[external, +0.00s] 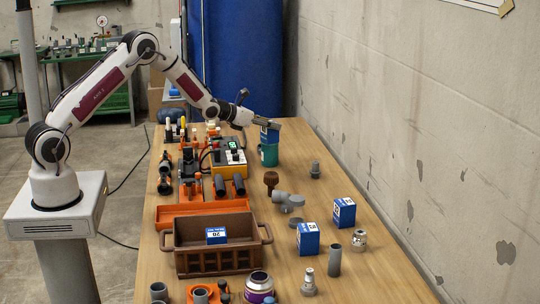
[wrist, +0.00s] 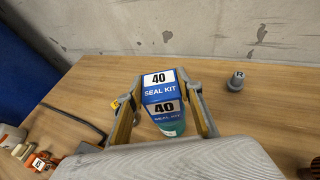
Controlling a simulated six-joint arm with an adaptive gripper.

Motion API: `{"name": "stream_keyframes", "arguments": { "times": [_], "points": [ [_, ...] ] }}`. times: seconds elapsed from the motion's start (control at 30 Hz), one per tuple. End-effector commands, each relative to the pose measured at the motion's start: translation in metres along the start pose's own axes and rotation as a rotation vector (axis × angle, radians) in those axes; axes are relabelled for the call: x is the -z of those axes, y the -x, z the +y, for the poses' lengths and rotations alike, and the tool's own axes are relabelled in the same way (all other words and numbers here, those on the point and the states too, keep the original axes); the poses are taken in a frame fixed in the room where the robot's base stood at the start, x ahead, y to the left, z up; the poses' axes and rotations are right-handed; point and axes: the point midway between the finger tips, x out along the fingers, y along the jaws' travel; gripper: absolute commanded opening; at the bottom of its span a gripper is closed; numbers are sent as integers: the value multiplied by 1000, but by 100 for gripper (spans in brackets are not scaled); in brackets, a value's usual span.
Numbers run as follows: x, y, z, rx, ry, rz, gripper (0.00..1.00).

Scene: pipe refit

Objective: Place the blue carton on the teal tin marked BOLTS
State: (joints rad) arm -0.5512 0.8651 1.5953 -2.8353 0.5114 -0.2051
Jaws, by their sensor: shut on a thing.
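A blue carton (external: 270,136) with a white "40" label and the words "SEAL KIT" is between my gripper's fingers; it also shows in the wrist view (wrist: 162,88). My gripper (external: 268,124) is shut on it, with one finger on each side. The teal tin (external: 268,155) stands on the far part of the table, directly below the carton. Its teal side shows under the carton in the wrist view (wrist: 173,127). The BOLTS marking is not readable, and the tin's top is hidden. I cannot tell whether the carton touches the tin.
Other blue cartons stand on the table at right (external: 344,212) and nearer the front (external: 308,239). A brown crate (external: 188,262) holds another. A yellow device (external: 229,158) stands left of the tin. A grey fitting (wrist: 237,81) is to the right, with clear table between.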

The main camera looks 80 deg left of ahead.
Motion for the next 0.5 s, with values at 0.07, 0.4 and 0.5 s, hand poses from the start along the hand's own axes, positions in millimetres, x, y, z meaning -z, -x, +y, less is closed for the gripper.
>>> {"name": "stream_keyframes", "arguments": {
  "times": [0.07, 0.4, 0.5],
  "points": [
    [0, 0, 0, 0, 0, 0, 51],
    [0, 0, 0, 0, 0, 0, 52],
    [-2, 0, 0, 0, 0, 0, 52]
  ]
}}
